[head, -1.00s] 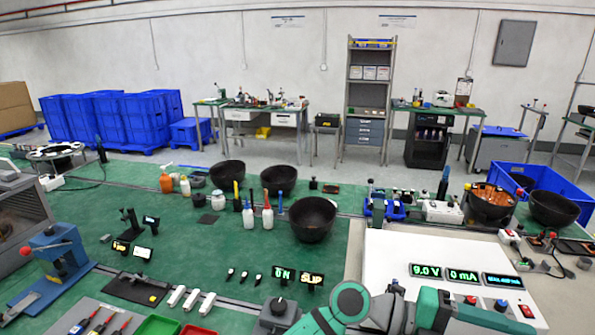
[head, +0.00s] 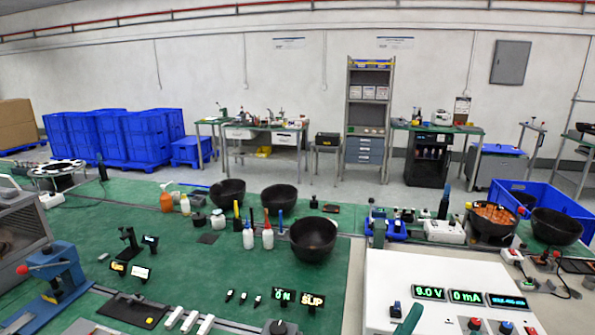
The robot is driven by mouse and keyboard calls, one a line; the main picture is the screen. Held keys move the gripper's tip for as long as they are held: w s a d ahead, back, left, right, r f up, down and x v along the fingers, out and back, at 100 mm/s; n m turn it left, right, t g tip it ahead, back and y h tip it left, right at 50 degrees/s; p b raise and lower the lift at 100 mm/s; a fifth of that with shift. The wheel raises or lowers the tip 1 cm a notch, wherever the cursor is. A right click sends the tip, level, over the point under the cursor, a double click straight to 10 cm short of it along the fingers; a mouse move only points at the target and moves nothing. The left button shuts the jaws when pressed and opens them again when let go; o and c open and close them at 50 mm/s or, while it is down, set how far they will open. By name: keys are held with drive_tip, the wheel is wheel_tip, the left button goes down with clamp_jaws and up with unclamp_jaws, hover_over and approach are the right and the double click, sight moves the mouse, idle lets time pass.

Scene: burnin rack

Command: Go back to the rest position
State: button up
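My gripper is not in view. Only a small teal piece of my arm (head: 409,319) shows at the bottom edge, over the white control panel (head: 400,272). The panel carries lit green readouts, among them a voltage display (head: 428,293) and one reading 0 mA (head: 466,297). No rest stand or marker for the arm can be made out.
The green bench (head: 215,262) holds black bowls (head: 313,240), white bottles (head: 267,238), small black display signs (head: 312,301) and a blue press (head: 66,272) at left. A blue crate (head: 560,202) stands at right. Open floor lies behind the bench.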

drive_tip(key=s+a+f+n+t+y, duration=0.2)
drive_tip(key=a+f+n+t+y, duration=0.4)
drive_tip(key=f+n+y, duration=0.6)
drive_tip(key=s+a+f+n+t+y, duration=0.2)
drive_tip(key=a+f+n+t+y, duration=0.4)
drive_tip(key=f+n+y, duration=0.65)
drive_tip(key=s+a+f+m+g+y, duration=0.1)
drive_tip(key=s+a+f+g, duration=0.3)
drive_tip(key=s, duration=0.4)
drive_tip(key=s+a+f+m+g+y, duration=0.2)
drive_tip(key=s+a+f+g, duration=0.3)
drive_tip(key=s+a+f, duration=0.2)
drive_tip(key=shift+s+f+y, duration=0.35)
drive_tip(key=shift+s+f, duration=0.55)
drive_tip(key=shift+s, duration=0.05)
drive_tip(key=shift+m, duration=0.25)
